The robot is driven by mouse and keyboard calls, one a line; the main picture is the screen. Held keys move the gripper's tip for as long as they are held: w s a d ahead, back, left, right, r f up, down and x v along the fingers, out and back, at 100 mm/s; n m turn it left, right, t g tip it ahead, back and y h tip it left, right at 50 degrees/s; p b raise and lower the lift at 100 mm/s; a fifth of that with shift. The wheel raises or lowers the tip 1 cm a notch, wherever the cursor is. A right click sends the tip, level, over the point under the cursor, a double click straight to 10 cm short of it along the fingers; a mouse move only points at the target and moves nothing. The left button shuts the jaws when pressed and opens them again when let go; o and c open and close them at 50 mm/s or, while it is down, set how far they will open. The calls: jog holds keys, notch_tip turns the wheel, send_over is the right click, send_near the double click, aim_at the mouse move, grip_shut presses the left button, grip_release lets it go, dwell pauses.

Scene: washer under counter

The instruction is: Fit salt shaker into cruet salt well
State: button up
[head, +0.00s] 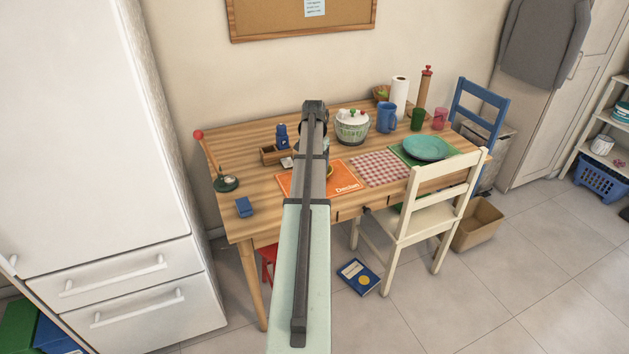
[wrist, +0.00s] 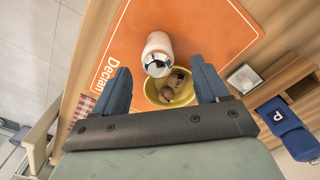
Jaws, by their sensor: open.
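A white cylinder with a shiny metal top (wrist: 158,52), probably the salt shaker, stands on the orange mat in the wrist view. My arm hides it in the head view. The wooden cruet (head: 268,156) is left of my arm in the head view and at the right edge of the wrist view (wrist: 312,84). A blue pepper shaker marked P (wrist: 283,115) stands in it; it also shows in the head view (head: 281,137).
A yellow bowl (wrist: 150,92) holding brown items lies between my fingers in the picture. A small square pale-topped object (wrist: 243,78) sits beside the cruet. The orange mat (head: 295,184) lies in front of it. A lidded pot (head: 351,130) stands right of my arm.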

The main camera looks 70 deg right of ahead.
jog(key=shift+s+f, duration=0.15)
jog(key=shift+f, duration=2.1)
jog(key=shift+c, duration=0.4)
jog(key=c, duration=1.2)
